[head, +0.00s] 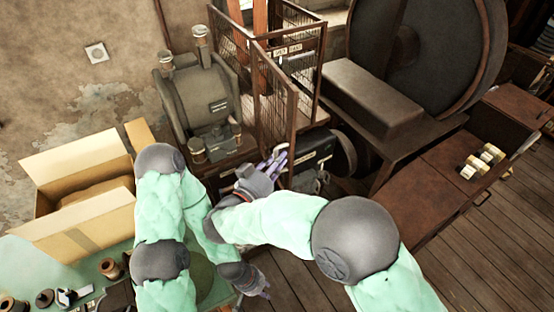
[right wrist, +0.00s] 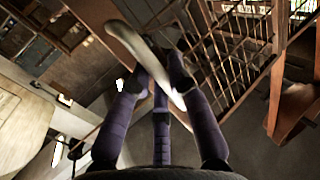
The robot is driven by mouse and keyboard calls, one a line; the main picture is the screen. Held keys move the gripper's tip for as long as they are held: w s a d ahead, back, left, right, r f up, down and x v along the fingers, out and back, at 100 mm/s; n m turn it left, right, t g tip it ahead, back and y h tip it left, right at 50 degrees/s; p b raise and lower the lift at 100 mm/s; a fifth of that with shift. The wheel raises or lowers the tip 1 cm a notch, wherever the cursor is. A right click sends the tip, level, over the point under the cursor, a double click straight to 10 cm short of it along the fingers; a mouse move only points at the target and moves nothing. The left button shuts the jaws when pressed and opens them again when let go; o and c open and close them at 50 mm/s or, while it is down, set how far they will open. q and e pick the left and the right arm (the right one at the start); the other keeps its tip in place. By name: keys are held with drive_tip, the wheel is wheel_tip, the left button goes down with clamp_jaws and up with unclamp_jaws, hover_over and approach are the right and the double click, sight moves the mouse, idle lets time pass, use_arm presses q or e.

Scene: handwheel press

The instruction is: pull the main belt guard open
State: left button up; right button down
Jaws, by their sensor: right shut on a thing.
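The belt guard is a brown frame with wire mesh (head: 275,108) around upright orange-red belts, in the upper middle of the head view. One mesh panel stands out toward me, at an angle to the labelled crossbar; I cannot tell how far open it is. My right gripper (head: 277,160) is at the low front of this panel. In the right wrist view its purple fingers are closed around a pale curved handle (right wrist: 150,58), with the mesh (right wrist: 232,48) behind. My left gripper (head: 252,282) hangs low over the floor, apart from the guard; its fingers are too small to judge.
A grey-green motor (head: 200,95) stands left of the guard. A large dark wheel (head: 440,45) and a brown box cover (head: 372,95) are to the right. An open cardboard box (head: 85,160) is at left. A brown bench (head: 455,170) is at right; plank floor (head: 310,275) lies below.

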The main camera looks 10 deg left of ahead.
drive_tip(key=shift+s+a, duration=0.1)
drive_tip(key=shift+a, duration=0.05)
idle(0.3)
drive_tip(key=c, duration=1.2)
unclamp_jaws()
drive_tip(key=shift+o, duration=0.2)
